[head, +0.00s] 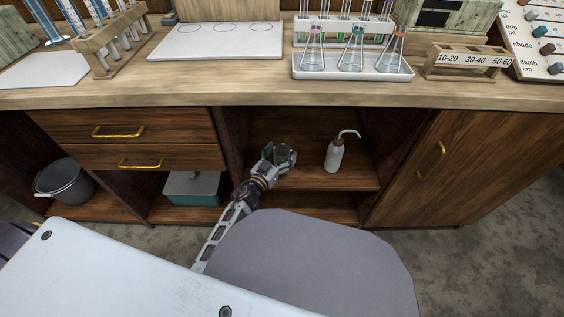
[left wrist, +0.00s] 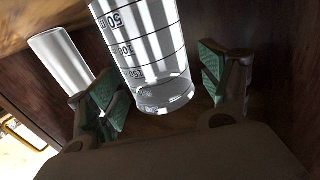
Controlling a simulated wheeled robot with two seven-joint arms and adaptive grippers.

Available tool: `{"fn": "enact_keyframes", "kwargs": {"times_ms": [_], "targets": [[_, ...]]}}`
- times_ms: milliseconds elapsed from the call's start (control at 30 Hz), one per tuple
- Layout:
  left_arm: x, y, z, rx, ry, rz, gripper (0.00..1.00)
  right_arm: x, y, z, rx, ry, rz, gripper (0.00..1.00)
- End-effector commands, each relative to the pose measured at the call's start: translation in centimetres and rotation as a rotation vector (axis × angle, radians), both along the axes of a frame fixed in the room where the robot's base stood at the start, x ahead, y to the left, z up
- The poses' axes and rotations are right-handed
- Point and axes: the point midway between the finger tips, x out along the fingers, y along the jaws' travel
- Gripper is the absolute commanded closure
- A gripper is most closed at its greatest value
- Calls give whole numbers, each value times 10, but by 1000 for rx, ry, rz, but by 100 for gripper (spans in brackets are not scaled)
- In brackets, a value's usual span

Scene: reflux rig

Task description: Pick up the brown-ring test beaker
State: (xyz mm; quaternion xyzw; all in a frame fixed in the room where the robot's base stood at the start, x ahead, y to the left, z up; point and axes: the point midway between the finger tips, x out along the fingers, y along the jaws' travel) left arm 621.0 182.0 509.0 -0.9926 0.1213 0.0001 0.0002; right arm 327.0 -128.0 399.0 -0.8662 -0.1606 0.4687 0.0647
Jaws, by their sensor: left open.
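A clear glass beaker with dark volume marks (left wrist: 145,45) stands in the open shelf bay under the bench. It appears to be the brown-ring test beaker, but I see no brown ring in it. In the head view the beaker (head: 283,153) is small and partly hidden by my gripper. My left gripper (head: 279,158) reaches into the bay at the beaker. In the left wrist view its green-padded fingers (left wrist: 160,80) are spread, one on each side of the beaker, with visible gaps to the glass. My right gripper is not in view.
A white wash bottle (head: 335,152) stands on the same shelf, right of the beaker; it also shows in the left wrist view (left wrist: 62,58). The bench top (head: 220,95) overhangs the bay. Drawers (head: 135,128) lie left and a closed cabinet door (head: 430,170) right.

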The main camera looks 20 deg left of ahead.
Motion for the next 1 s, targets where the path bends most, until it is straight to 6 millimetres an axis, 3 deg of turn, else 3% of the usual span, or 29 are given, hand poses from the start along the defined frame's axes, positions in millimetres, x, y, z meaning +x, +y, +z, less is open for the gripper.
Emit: {"fn": "enact_keyframes", "kwargs": {"times_ms": [633,1000], "targets": [[7,-2,0,0,0,0,21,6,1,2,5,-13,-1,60],[7,-2,0,-1,0,0,68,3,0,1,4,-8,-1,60]]}}
